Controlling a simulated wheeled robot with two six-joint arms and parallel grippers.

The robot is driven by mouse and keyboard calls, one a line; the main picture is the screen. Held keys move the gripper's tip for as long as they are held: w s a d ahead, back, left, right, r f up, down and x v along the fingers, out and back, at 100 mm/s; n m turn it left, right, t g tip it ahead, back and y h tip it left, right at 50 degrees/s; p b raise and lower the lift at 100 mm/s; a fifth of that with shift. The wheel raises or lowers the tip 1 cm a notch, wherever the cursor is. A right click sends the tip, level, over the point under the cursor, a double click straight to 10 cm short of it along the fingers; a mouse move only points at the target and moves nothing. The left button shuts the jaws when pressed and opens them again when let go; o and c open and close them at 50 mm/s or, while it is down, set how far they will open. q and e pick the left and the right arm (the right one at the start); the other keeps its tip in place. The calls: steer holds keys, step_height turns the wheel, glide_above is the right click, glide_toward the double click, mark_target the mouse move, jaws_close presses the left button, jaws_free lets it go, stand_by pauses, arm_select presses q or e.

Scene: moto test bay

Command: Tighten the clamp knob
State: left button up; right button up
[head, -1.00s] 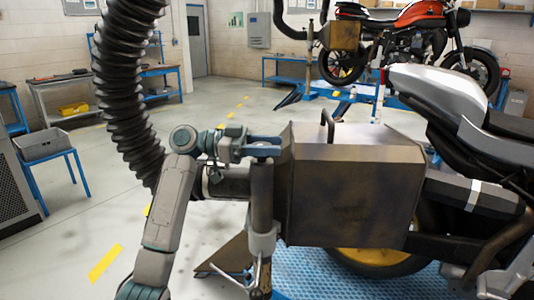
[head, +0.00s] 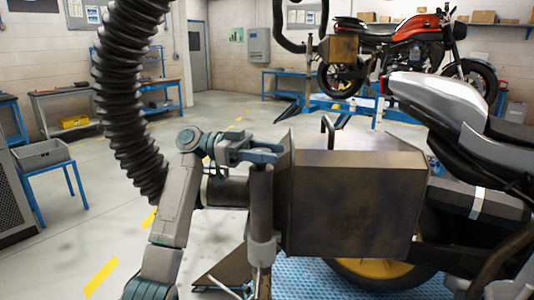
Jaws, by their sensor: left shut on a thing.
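A dark metal box-shaped hood (head: 350,200) with a thin upright handle stands in the middle of the head view, against the motorcycle's rear. An upright clamp post (head: 262,205) runs along its left side, with a grey collar and a thin cross bar low down. My left gripper (head: 264,152) reaches in from the left and is shut at the top of the post, apparently on the clamp knob. The fingers hide most of the knob. My right gripper is not in view.
A black ribbed hose (head: 125,95) hangs close to my left arm. A silver motorcycle (head: 460,110) fills the right side, above a blue platform (head: 310,280). A grey bin (head: 40,153) stands on a blue stand at left.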

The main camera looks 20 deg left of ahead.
arm_select(q)
steer(key=shift+f, duration=0.25)
steer(key=o, duration=0.7)
steer(key=shift+d, duration=0.1)
steer(key=o, duration=0.3)
steer(key=shift+d+r, duration=0.15)
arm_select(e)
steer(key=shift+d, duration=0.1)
arm_select(q)
steer(key=shift+a, duration=0.35)
steer(key=a+b, duration=0.2)
steer(key=a, duration=0.8)
steer(key=shift+w, duration=0.2)
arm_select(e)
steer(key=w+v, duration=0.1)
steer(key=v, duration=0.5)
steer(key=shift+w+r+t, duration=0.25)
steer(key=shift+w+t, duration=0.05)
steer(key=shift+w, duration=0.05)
arm_select(q)
steer(key=shift+a, duration=0.1)
